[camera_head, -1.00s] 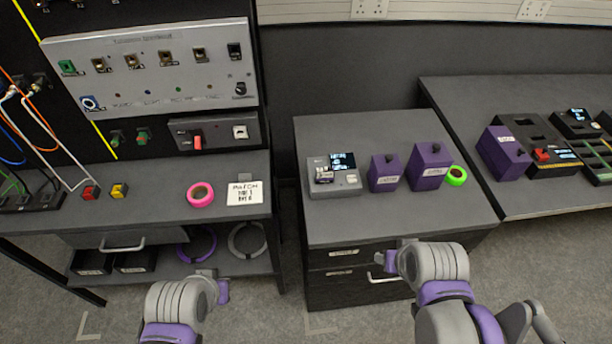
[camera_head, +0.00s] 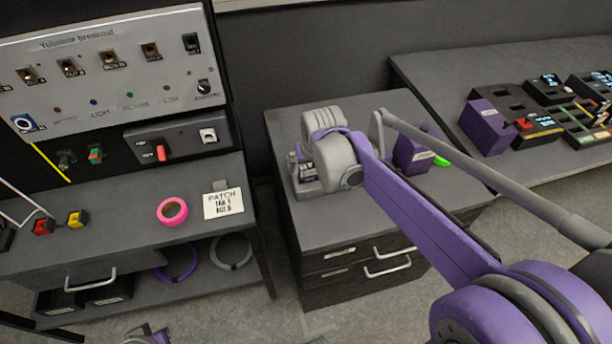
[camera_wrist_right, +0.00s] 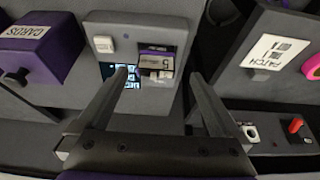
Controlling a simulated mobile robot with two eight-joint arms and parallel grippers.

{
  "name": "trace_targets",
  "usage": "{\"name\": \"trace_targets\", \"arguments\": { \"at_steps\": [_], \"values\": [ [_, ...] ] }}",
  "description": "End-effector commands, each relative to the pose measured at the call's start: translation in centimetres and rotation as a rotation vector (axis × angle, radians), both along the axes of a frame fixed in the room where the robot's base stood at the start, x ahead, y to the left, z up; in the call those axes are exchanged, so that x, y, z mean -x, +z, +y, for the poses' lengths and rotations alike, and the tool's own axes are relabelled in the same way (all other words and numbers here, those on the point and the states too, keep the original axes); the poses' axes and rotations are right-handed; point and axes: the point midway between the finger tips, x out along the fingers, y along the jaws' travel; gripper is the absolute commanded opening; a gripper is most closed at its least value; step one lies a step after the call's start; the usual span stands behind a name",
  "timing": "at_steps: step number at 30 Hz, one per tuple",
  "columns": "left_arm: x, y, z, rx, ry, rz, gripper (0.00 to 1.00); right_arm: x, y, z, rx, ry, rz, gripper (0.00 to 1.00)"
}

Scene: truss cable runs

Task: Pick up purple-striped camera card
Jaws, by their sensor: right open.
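The camera card (camera_wrist_right: 157,67) shows in the right wrist view as a small pale label with a dark purple band above it. It sits in a slot of the grey card reader (camera_wrist_right: 180,28). The reader also shows in the head view (camera_head: 308,187), partly hidden behind my right wrist. My right gripper (camera_wrist_right: 160,80) is open and empty, pointing at the reader, with its fingers on either side of the card in the picture. I cannot tell whether they touch anything. Only a small part of my left gripper (camera_head: 152,336) shows at the bottom edge of the head view.
A purple box labelled CARDS (camera_wrist_right: 38,48) stands beside the reader; purple boxes (camera_head: 410,152) are partly behind my right arm. A pink tape roll (camera_head: 172,211) and a patch note (camera_head: 223,203) lie on the left bench. The drawer cabinet's front top is clear.

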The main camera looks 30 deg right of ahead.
Motion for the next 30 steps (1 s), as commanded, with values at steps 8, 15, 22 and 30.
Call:
{"name": "trace_targets", "arguments": {
  "at_steps": [8, 15, 22, 30],
  "values": [
    [0.0, -0.2, 0.0, 0.000, 0.000, 0.001, 0.00, -1.1, -2.6, -0.8, 0.000, -0.001, 0.000, 1.00],
    [0.1, -0.5, 0.0, 0.000, 0.000, 0.002, 0.00, -2.1, -5.1, -1.2, 0.000, 0.000, 0.000, 1.00],
    [0.1, -0.4, 0.0, 0.000, 0.000, 0.002, 0.00, -2.1, -5.3, -1.2, 0.000, 0.000, 0.000, 1.00],
    [0.1, -0.4, 0.0, 0.000, 0.000, 0.002, 0.00, -2.1, -5.2, -1.2, 0.000, 0.000, 0.000, 0.55]
  ]
}}
